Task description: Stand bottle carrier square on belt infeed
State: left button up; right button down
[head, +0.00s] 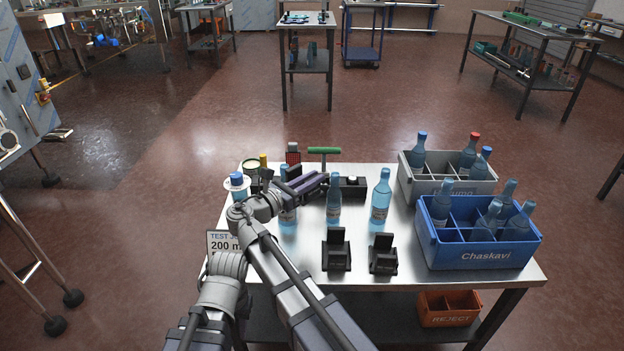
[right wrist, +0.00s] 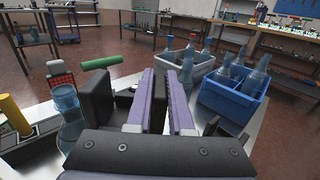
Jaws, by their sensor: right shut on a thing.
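Two bottle carriers stand on the right of the steel table. The blue carrier marked Chaskavi (head: 480,256) is nearest and holds several blue bottles. The grey carrier (head: 412,186) behind it also holds bottles. Both show in the right wrist view, the blue one (right wrist: 232,103) to the right of the grey one (right wrist: 203,70). My right gripper (head: 320,183) is low over the table's middle, left of both carriers and apart from them. Its purple fingers (right wrist: 163,95) are shut on a dark block, mostly hidden between them. My left gripper's fingers do not show. I cannot identify a belt infeed.
Loose bottles (head: 381,196) stand between my right gripper and the carriers. Two black stands (head: 336,257) are at the table's front. A black box (head: 351,188) is near my fingertips. An orange reject crate (head: 448,310) sits below. Open floor lies behind the table.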

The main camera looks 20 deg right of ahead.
notch_tip(320, 180, up, 24)
jog(key=p, duration=2.3)
